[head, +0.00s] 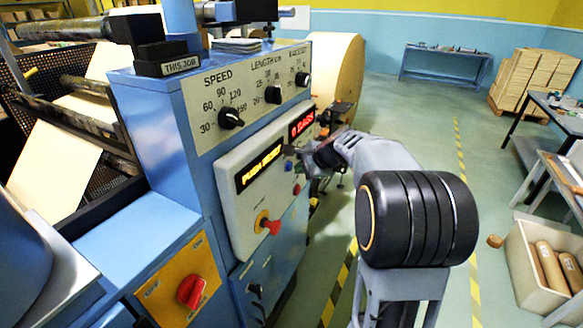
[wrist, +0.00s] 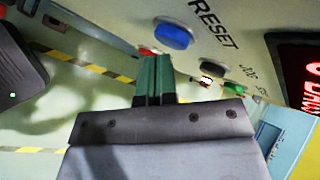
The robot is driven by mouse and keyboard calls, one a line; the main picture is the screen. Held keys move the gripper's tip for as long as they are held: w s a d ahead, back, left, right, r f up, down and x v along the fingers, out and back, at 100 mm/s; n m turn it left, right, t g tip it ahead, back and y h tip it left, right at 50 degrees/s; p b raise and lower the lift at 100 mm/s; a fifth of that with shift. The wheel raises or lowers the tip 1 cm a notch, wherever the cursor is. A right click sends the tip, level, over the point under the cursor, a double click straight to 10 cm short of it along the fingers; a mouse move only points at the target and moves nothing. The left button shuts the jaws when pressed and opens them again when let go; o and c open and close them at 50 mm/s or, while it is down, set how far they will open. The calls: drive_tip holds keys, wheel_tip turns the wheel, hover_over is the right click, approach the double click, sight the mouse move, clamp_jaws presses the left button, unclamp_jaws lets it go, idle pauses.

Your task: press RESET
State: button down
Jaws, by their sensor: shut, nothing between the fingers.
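The word RESET (wrist: 213,25) is printed on the pale control panel (wrist: 285,55) in the wrist view. A round blue button (wrist: 172,35) sits beside that word. A blue button also shows on the panel in the head view (head: 288,166). My gripper (wrist: 153,62) has its dark green fingers together and empty. Their tips lie just below the blue button in the wrist picture. I cannot tell whether they touch the panel. In the head view my gripper (head: 292,151) is at the right side of the panel, near the displays, and partly hides the small buttons.
An amber display (head: 260,169) and a red display (head: 301,122) are on the panel. A red stop knob (head: 267,223) protrudes below. Open floor lies right of the machine.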

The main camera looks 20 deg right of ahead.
drive_tip(key=shift+w+a, duration=0.3)
idle(0.7)
drive_tip(key=shift+s+d, duration=0.1)
drive_tip(key=shift+d, duration=0.05)
drive_tip(key=shift+s+d, duration=0.4)
drive_tip(key=shift+s, duration=0.1)
drive_tip(key=shift+d, duration=0.1)
drive_tip(key=shift+s+d+b, duration=0.8)
drive_tip(key=shift+s+d, duration=0.8)
drive_tip(key=shift+s, duration=0.25)
